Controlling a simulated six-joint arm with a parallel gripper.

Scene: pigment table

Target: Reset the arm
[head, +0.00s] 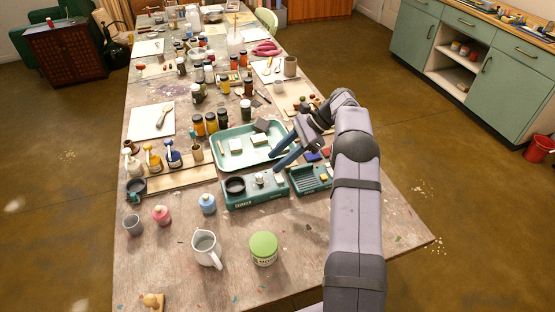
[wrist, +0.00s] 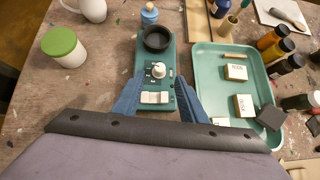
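My gripper (head: 281,152) is in the air over the right end of the teal device with a dark round dish, beside the teal tray. In the wrist view my gripper (wrist: 158,105) shows two blue fingers spread wide apart, with nothing held between them. The teal device (head: 238,203) lies below and beyond the fingers; it also shows in the wrist view (wrist: 149,65). My arm reaches in from the front right of the table.
The teal tray (head: 222,161) holds small labelled blocks and a dark block. A green-lidded jar (head: 263,248), a white pitcher (head: 206,249) and small bottles stand near the front. Several paint jars crowd the table behind. The front right tabletop is clear.

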